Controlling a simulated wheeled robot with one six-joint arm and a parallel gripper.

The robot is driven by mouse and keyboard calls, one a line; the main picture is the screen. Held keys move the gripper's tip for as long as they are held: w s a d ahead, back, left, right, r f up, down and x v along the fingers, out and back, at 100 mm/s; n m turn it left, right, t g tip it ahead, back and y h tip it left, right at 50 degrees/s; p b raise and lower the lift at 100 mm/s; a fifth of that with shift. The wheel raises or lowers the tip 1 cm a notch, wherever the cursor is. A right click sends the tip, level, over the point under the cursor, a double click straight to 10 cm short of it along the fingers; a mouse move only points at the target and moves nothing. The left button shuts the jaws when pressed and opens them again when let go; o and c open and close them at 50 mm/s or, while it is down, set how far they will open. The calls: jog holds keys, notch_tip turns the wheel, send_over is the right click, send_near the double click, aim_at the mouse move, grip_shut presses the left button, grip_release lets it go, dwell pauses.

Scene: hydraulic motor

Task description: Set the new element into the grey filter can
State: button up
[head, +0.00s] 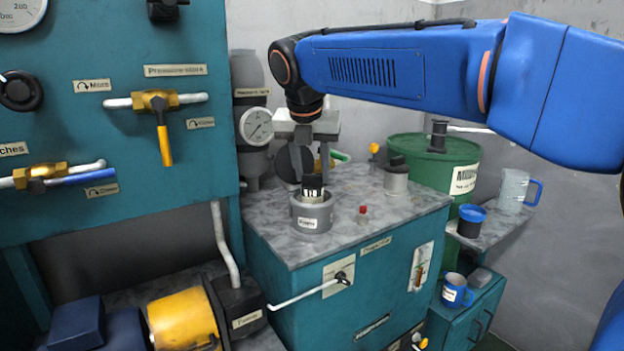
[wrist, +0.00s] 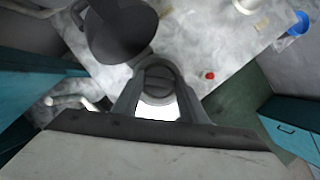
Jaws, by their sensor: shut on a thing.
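The grey filter can (head: 311,214) stands upright on the marbled cabinet top, with a white label on its front.
A small red-topped item (head: 363,210) is right of the can. A grey pot (head: 396,180) and a green drum (head: 445,165) are farther right. The front right worktop is clear.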

jog(key=shift+f, duration=1)
jog(key=shift+f, duration=0.1)
jog(key=o, duration=1.4)
jog(key=shift+o, duration=0.2)
jog(key=v, duration=1.2)
